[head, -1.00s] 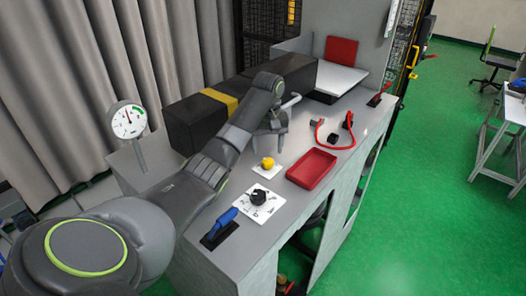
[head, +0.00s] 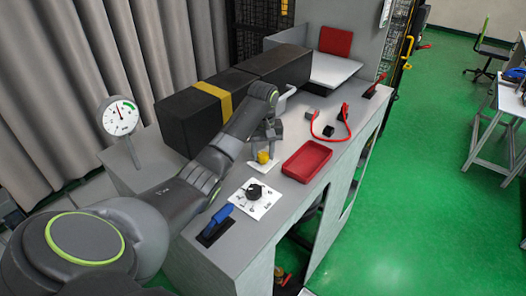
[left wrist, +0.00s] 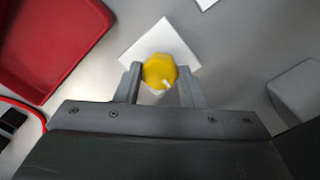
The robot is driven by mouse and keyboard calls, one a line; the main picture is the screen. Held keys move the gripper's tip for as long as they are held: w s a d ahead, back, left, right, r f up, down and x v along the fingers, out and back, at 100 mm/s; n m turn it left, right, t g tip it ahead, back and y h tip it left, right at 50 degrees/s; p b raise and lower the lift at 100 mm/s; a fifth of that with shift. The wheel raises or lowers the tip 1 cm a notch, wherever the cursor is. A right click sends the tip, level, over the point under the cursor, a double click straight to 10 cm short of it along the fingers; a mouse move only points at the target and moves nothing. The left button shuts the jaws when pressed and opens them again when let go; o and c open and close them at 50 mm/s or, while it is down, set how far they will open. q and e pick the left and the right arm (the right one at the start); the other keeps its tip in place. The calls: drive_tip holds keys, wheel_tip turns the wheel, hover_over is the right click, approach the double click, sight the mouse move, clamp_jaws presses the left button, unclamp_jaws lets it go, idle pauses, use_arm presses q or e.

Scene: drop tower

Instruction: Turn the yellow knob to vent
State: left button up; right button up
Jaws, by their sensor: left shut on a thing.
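The yellow knob (head: 263,157) sits on a small white plate (head: 257,168) on the grey bench top. In the left wrist view the knob (left wrist: 160,71) is between my two gripper fingers, with a pale mark on its lower right face. My left gripper (head: 264,150) has come down from above and is shut on the knob; it also shows in the left wrist view (left wrist: 160,80). The fingers partly cover the knob in the head view. I cannot read any label on the white plate (left wrist: 138,44). My right gripper is not in view.
A red tray (head: 306,160) lies right of the knob. A black dial on a white plate (head: 268,205) and a blue-handled lever (head: 217,220) are nearer. A long dark box with a yellow band (head: 213,97) stands behind. A gauge (head: 119,116) stands at left.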

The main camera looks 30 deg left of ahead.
use_arm(q)
drive_tip(key=shift+m, duration=0.4)
drive_tip(key=m, duration=0.3)
drive_tip(key=shift+m, duration=0.3)
drive_tip(key=m, duration=0.9)
drive_tip(key=shift+r, duration=0.1)
drive_tip(key=shift+m, duration=2.3)
drive_tip(key=o, duration=1)
